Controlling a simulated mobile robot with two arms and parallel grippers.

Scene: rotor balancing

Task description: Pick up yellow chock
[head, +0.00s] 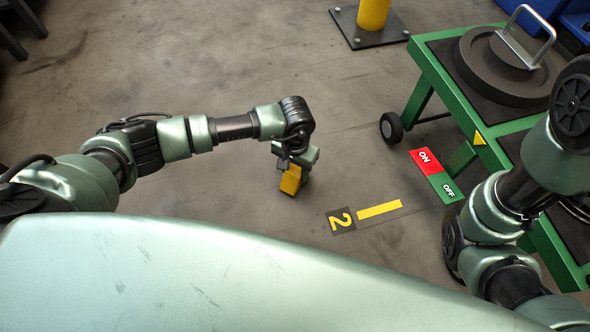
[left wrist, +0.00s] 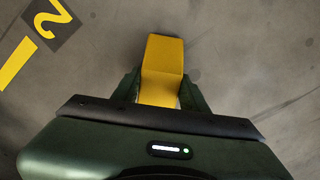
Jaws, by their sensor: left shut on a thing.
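The yellow chock (head: 291,180) is a small yellow block at the end of my left arm in the head view. My left gripper (head: 296,165) is shut on it from above. In the left wrist view the chock (left wrist: 160,75) shows between the two dark green fingers of the gripper (left wrist: 159,92), its far end sticking out beyond them. The gripper hides its near end. I cannot tell whether the chock touches the floor. My right arm shows at the right of the head view, but its gripper is not in view.
A green cart (head: 427,62) with wheels (head: 391,127) and a dark disc with a handle (head: 510,65) stands at the right. An ON/OFF floor sign (head: 437,175), a "2" marker (head: 341,221) and a yellow stripe (head: 379,209) lie nearby. A yellow post (head: 373,14) stands behind. The floor beyond my left arm is clear.

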